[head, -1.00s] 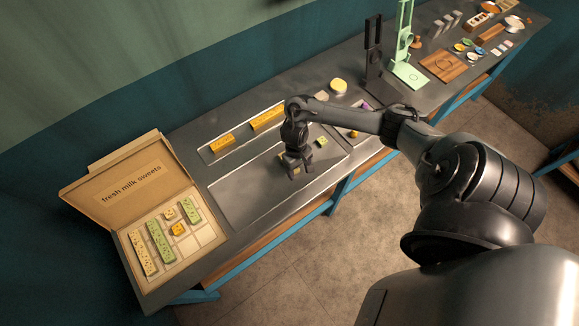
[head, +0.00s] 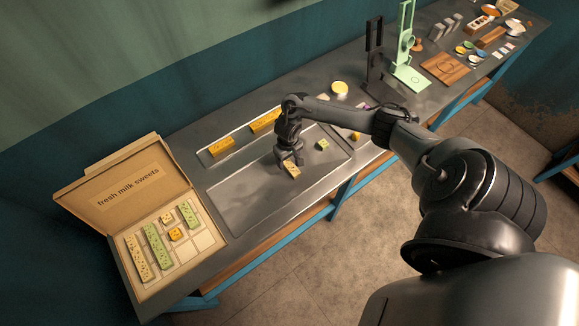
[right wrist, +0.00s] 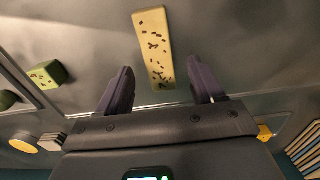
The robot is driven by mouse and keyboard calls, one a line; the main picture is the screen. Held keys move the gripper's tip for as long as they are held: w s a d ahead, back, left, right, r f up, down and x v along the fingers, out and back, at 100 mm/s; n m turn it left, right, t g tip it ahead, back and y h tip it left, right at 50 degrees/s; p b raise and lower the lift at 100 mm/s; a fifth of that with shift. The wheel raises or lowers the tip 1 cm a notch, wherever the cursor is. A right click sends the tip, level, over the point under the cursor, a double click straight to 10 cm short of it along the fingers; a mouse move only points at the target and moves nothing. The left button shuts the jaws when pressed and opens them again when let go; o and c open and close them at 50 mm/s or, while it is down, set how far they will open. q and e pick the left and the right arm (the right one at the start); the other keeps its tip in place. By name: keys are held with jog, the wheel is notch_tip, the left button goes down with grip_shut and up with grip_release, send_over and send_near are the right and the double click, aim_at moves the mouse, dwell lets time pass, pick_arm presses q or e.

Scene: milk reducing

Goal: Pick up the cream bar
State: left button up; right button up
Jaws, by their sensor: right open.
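The cream bar (head: 292,170) is a pale yellow bar with dark specks, lying on the metal tray (head: 240,195). In the right wrist view the cream bar (right wrist: 154,48) lies ahead of my right gripper, its near end between the lines of the two fingers. My right gripper (head: 290,160) is open and empty, just above the bar's far end in the head view; the fingers (right wrist: 158,90) stand apart on either side of it. I cannot tell the exact height above the tray. My left gripper is not in view.
A small green cube (head: 322,144) sits on the tray to the right. Orange bars (head: 221,146) lie in a narrow tray behind. An open box (head: 200,232) marked "fresh milk sweets" holds several sweets at the left. The tray's left part is clear.

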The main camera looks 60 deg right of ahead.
aim_at(289, 164)
jog(key=shift+s+f, duration=0.2)
jog(key=shift+f, duration=1.55)
jog(key=shift+c, duration=0.2)
jog(key=c, duration=1.2)
jog(key=shift+o, duration=0.2)
jog(key=shift+r, duration=0.1)
